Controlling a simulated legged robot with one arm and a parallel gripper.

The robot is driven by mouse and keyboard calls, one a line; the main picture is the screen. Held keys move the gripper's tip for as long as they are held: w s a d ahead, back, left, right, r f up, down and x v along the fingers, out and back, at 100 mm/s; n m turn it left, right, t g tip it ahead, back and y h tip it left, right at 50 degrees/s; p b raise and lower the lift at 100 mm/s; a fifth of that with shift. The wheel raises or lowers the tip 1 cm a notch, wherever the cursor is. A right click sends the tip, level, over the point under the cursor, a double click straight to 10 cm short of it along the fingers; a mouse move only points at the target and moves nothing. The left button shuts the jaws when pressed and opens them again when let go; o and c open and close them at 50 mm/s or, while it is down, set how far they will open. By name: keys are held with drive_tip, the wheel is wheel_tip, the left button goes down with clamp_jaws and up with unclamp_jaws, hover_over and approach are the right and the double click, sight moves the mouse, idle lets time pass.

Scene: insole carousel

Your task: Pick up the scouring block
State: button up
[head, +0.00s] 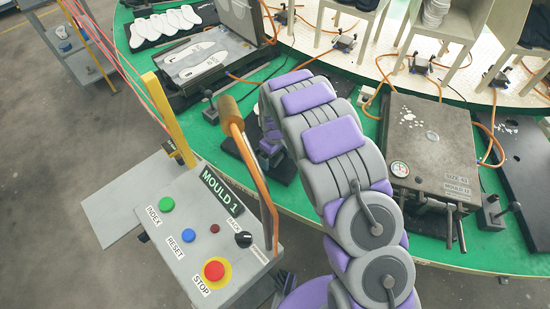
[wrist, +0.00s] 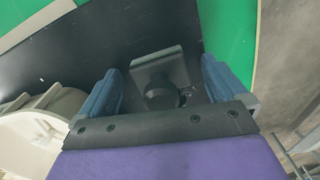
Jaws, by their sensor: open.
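A dark grey block (wrist: 157,67) with a flat square face and a round dark knob below it shows in the wrist view. It looks like the scouring block, but I cannot be sure. It is over a black plate (wrist: 60,60). My gripper (wrist: 162,88) is open, with one blue finger to the left of the block and one to its right. I see a gap on each side and cannot tell the depth between them. In the head view my arm bends down over the green table (head: 330,80) and hides most of the gripper and the block.
A grey control box (head: 200,240) with coloured buttons and a yellow post (head: 168,115) stands at front left. A closed mould (head: 430,145) sits right of my arm. An open mould (head: 205,58) and white insoles (head: 165,22) are at back left. Orange hoses cross the table.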

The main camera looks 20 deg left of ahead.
drive_tip(key=shift+r, duration=0.1)
drive_tip(key=c, duration=1.3)
drive_tip(key=shift+o, duration=0.2)
drive_tip(key=shift+r, duration=0.55)
wheel_tip(320, 180, up, 3)
drive_tip(key=shift+s+f+p, duration=0.1)
drive_tip(key=shift+p, duration=0.7)
drive_tip(key=s+d+p, duration=0.1)
drive_tip(key=s+d, duration=0.1)
drive_tip(key=s, duration=0.2)
drive_tip(key=s+d+p, duration=0.1)
drive_tip(key=s+d, duration=0.2)
drive_tip(key=s, duration=0.2)
drive_tip(key=s+d+r, duration=0.1)
drive_tip(key=s+d, duration=0.2)
drive_tip(key=s, duration=0.1)
drive_tip(key=shift+s+d+p, duration=0.1)
drive_tip(key=shift+s+p, duration=0.15)
drive_tip(key=shift+p, duration=0.15)
